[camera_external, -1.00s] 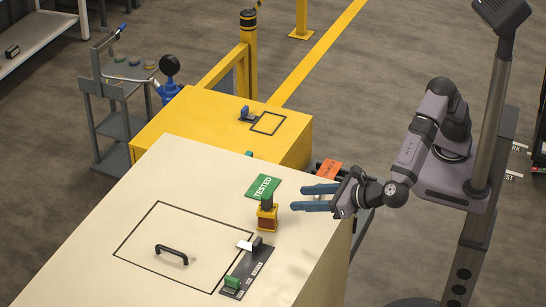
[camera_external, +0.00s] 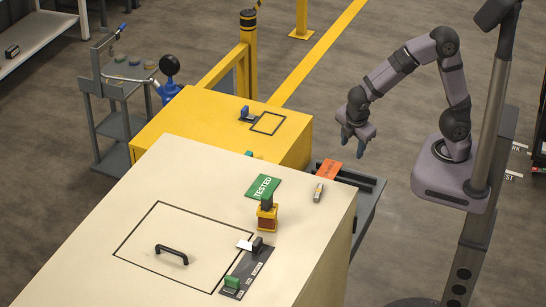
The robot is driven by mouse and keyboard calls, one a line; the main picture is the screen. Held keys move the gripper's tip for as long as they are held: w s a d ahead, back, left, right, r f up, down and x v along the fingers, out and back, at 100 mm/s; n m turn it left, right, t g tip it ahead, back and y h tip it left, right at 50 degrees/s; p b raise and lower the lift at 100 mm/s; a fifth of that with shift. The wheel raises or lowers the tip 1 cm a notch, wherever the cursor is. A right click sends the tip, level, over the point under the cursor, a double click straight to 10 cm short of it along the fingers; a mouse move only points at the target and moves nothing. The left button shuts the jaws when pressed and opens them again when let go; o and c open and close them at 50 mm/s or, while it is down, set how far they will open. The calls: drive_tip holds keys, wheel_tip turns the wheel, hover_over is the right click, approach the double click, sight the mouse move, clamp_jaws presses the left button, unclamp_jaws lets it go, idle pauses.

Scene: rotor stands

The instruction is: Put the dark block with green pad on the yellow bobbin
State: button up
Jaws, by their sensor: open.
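The yellow bobbin (camera_external: 267,224), with a reddish-brown middle, stands upright on the cream bench top. A small dark, greenish block (camera_external: 266,201) sits on top of it. Another small block with a green top (camera_external: 232,283) is at the near end of a dark labelled strip. The picture is too small to tell for certain which of these is the dark block with green pad.
A dark block with a white pad (camera_external: 256,244) is at the strip's far end. A green TESTED card (camera_external: 263,187), an orange card (camera_external: 329,169) and a small grey item (camera_external: 318,192) lie near the bobbin. A black handle (camera_external: 171,255) stands up on the bench (camera_external: 100,220).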

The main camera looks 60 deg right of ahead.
drive_tip(key=s+d+f+m+g+y, duration=0.1)
drive_tip(key=s+d+f+m+y, duration=0.1)
drive_tip(key=s+d+m, duration=0.4)
drive_tip(key=s+m+y, duration=0.1)
drive_tip(key=s+m, duration=0.2)
drive_tip(key=m, duration=0.4)
drive_tip(key=shift+d+f+g+y, duration=0.25)
drive_tip(key=shift+d+g+y, duration=0.05)
drive_tip(key=shift+d+y, duration=0.1)
